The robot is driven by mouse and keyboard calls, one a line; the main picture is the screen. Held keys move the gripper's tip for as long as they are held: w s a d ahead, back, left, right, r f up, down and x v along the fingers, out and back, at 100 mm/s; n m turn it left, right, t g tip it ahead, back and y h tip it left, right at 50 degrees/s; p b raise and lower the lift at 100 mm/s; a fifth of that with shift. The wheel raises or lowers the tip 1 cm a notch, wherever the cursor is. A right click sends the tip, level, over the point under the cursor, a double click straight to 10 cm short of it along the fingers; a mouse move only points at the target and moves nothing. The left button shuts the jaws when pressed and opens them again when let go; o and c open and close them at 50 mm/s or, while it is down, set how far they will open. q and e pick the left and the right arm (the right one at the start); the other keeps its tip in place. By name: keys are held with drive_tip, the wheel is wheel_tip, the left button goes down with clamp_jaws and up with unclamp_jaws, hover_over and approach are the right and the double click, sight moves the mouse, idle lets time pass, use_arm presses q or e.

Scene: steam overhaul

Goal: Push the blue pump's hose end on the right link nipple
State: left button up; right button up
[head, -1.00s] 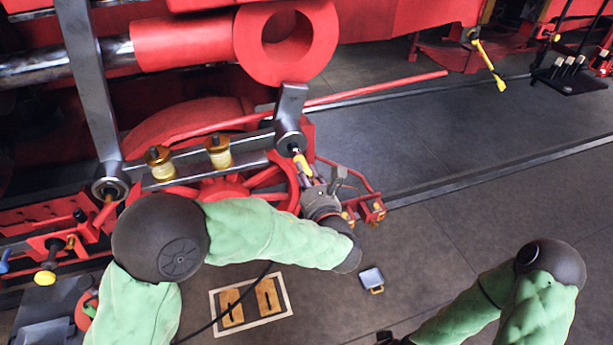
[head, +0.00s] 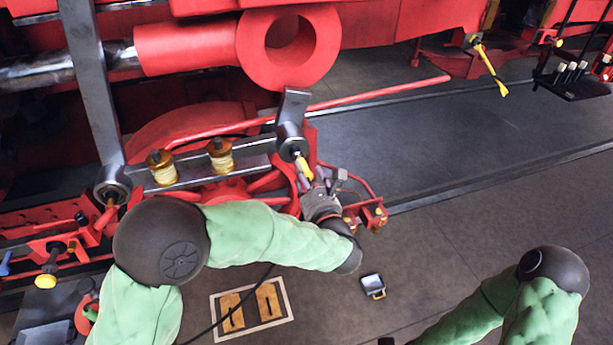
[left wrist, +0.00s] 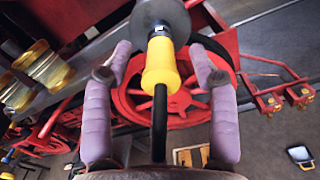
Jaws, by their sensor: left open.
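The yellow hose end (head: 304,168) sits at the dark nipple on the lower end of the right link (head: 291,125). In the left wrist view the yellow hose end (left wrist: 161,65) lines up with the dark nipple tip above it and touches it; how deep it sits I cannot tell. The black hose (left wrist: 159,125) hangs from its lower end. My left gripper (head: 316,180) is open around the hose end, its two purple fingers (left wrist: 161,55) standing apart from it on both sides. I cannot make out the blue pump for sure.
Red wheel and rods lie close behind the link. Two brass-capped oil cups (head: 220,155) stand left of it. A framed wooden panel (head: 250,306) and a small tray (head: 373,285) lie on the floor. Open floor lies to the right.

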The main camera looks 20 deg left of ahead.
use_arm(q)
drive_tip(key=v, duration=1.2)
drive_tip(key=s+a+f+n+g+h+b, duration=0.1)
drive_tip(key=s+a+f+n+g, duration=0.2)
drive_tip(key=f, duration=0.8)
drive_tip(key=s+a+f+g+h+b, duration=0.1)
drive_tip(key=a+f+g, duration=0.2)
drive_tip(key=f+g, duration=0.5)
drive_tip(key=s+d+f+n+g+h+b, duration=0.15)
drive_tip(key=s+f+n+g+h, duration=0.3)
drive_tip(key=s+f, duration=0.45)
drive_tip(key=s+d+f+n+g+h+b, duration=0.1)
drive_tip(key=s+d+f+n+g+h, duration=0.35)
drive_tip(key=f, duration=0.75)
wheel_tip(320, 180, down, 12)
drive_tip(key=w+n+t+h+b, duration=0.1)
drive_tip(key=n+t, duration=0.4)
drive_tip(key=n, duration=1.4)
drive_tip(key=shift+w+n+h+b, duration=0.3)
drive_tip(key=shift+w+h+b, duration=0.1)
drive_tip(key=shift+h+b, duration=0.55)
